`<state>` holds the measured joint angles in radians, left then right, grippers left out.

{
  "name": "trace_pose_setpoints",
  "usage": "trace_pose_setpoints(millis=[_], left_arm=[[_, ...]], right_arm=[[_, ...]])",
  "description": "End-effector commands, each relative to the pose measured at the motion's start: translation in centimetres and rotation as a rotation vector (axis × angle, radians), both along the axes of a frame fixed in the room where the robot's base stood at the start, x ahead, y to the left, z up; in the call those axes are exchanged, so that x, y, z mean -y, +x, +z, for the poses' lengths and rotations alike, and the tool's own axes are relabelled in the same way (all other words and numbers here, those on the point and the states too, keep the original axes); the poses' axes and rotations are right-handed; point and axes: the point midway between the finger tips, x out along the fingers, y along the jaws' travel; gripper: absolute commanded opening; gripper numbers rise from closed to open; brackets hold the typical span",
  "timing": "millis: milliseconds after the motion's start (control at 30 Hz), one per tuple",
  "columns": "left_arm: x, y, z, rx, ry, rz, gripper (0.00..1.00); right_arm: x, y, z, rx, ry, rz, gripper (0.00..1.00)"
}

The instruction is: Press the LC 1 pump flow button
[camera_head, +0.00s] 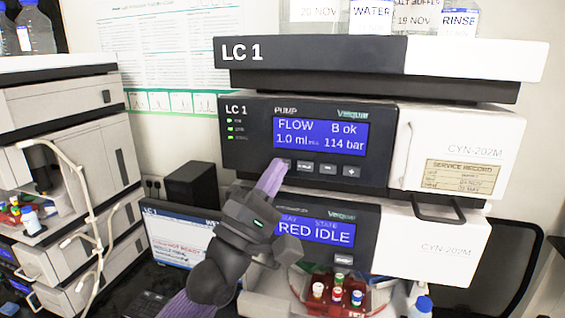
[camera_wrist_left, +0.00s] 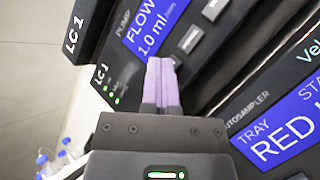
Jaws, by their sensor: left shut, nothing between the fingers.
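The LC 1 pump module (camera_head: 255,120) is a dark front panel with a blue display (camera_head: 320,136) reading FLOW 1.0 ml, B ok, 114 bar. A row of small buttons (camera_head: 328,168) sits under the display; it also shows in the left wrist view (camera_wrist_left: 190,39). My left gripper (camera_head: 275,168) is shut and empty, its purple fingers pointing at the leftmost button (camera_head: 285,163). In the left wrist view the fingertips (camera_wrist_left: 161,64) lie over the panel just below the display and partly cover that button. I cannot tell whether they touch it. My right gripper is not in view.
The autosampler module (camera_head: 365,236) with its own blue display sits directly below the pump. A handle (camera_head: 437,207) sticks out at right. Vials and bottles (camera_head: 338,294) stand below.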

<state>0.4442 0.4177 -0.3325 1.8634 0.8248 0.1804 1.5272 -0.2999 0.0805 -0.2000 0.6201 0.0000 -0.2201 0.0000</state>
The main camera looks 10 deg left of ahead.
Motion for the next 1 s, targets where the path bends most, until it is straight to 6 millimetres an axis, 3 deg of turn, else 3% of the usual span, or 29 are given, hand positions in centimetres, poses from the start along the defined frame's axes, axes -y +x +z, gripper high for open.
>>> trace_pose_setpoints(millis=[200,500,1000], left_arm=[[-0.1,-1.2,0.1,0.000,0.000,0.000,0.00],[-0.1,-1.4,0.1,-0.001,0.001,0.000,0.00],[-0.2,-6.0,0.1,-0.001,0.000,-0.001,0.00]], right_arm=[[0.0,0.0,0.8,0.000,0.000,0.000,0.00],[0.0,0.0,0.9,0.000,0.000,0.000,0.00],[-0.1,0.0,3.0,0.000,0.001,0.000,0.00]])
